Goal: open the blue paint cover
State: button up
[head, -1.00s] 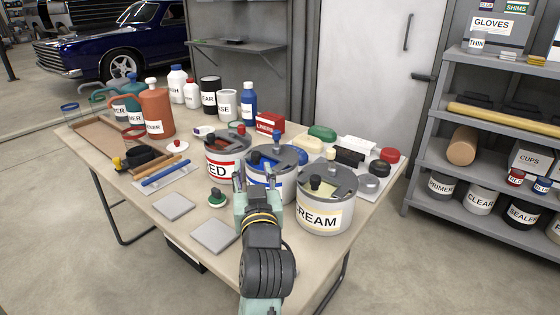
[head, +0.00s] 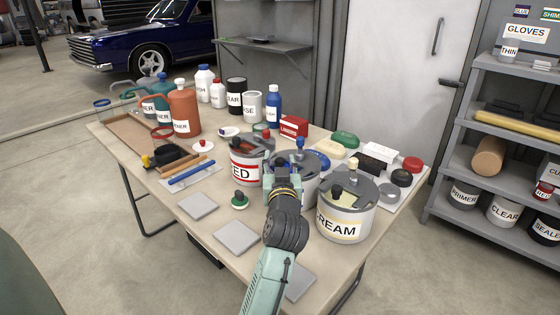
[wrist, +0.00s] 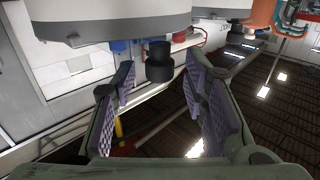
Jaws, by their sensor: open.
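The blue paint can (head: 308,190) stands between the red-labelled can and the cream can in the head view. Its grey cover (head: 292,157) is on top, with a blue knob (head: 300,143) standing up from it. My gripper (head: 285,168) is in front of the can and hides much of its front; its fingertips are hard to make out there. In the wrist view my gripper (wrist: 160,76) is open, with purple pads spread apart. A dark cylindrical knob (wrist: 160,60) shows near the fingertips, below a large pale rounded body. I cannot tell which can they belong to.
The red can (head: 246,168) is close on the left and the cream can (head: 345,222) close on the right. A green knob (head: 240,199) and grey flat squares (head: 235,237) lie in front. Bottles and a red box (head: 293,126) stand behind.

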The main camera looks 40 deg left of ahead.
grip_shut()
dwell(0.5)
dwell(0.3)
